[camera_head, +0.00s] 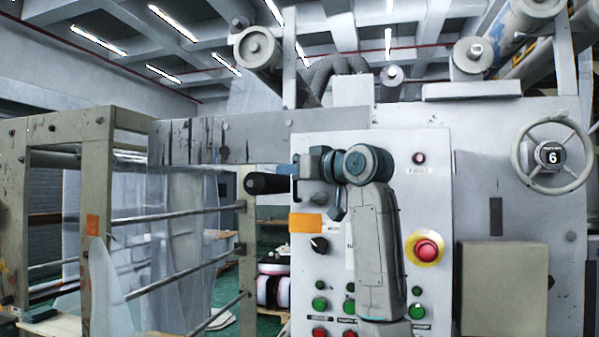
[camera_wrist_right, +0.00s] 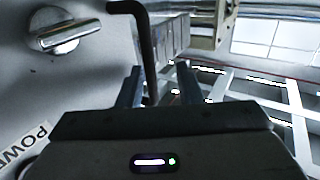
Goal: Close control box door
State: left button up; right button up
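The control box front is a pale grey panel (camera_head: 436,195) with several buttons and dark knobs in the head view. Which part is the door, and how far it stands open, I cannot tell. My right gripper (camera_head: 316,178) is in front of the panel's upper left side. In the right wrist view its two fingers (camera_wrist_right: 158,88) are apart. A bent black bar (camera_wrist_right: 148,45) runs down between them, with no clear grip on it. A silver rotary switch (camera_wrist_right: 65,33) sits on the grey panel surface at the left there. My left gripper is not in view.
A red emergency button (camera_head: 427,249) is right of my forearm. A beige box (camera_head: 503,290) and a handwheel (camera_head: 552,155) are farther right. A black cylindrical handle (camera_head: 268,183) and a frame with metal rollers (camera_head: 180,275) lie to the left.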

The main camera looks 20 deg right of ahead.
jog(key=b+v, duration=0.6)
jog(key=v, duration=0.5)
dwell(0.7)
